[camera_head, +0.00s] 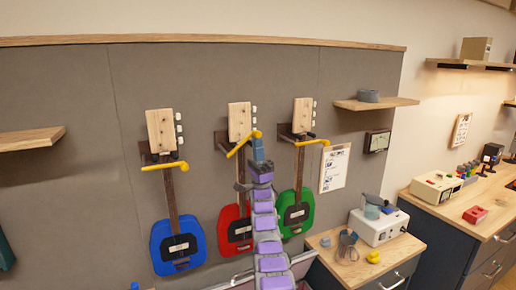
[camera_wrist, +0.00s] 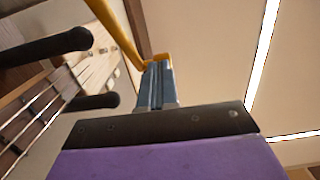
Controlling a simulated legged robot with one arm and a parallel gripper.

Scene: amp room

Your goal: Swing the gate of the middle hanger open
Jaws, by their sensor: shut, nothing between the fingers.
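The middle hanger holds a red guitar (camera_head: 234,228) on the grey wall panel. Its yellow gate (camera_head: 242,144) slants up to the right across the front of the neck, while the gates of the blue and green guitars lie nearly level. My gripper (camera_head: 257,148) is shut and empty at the gate's right end, just below its knob. In the wrist view the blue-grey fingertips (camera_wrist: 155,85) meet the yellow gate's end (camera_wrist: 157,58) and seem to touch it. Two black hanger prongs (camera_wrist: 50,46) and the wooden headstock (camera_wrist: 95,65) show at left. My arm hides part of the red body.
A blue guitar (camera_head: 178,246) hangs left and a green guitar (camera_head: 296,213) right, each behind a yellow gate. A shelf (camera_head: 385,104) and a paper sheet (camera_head: 334,168) are at right. A low cabinet (camera_head: 345,270) with small items stands below right.

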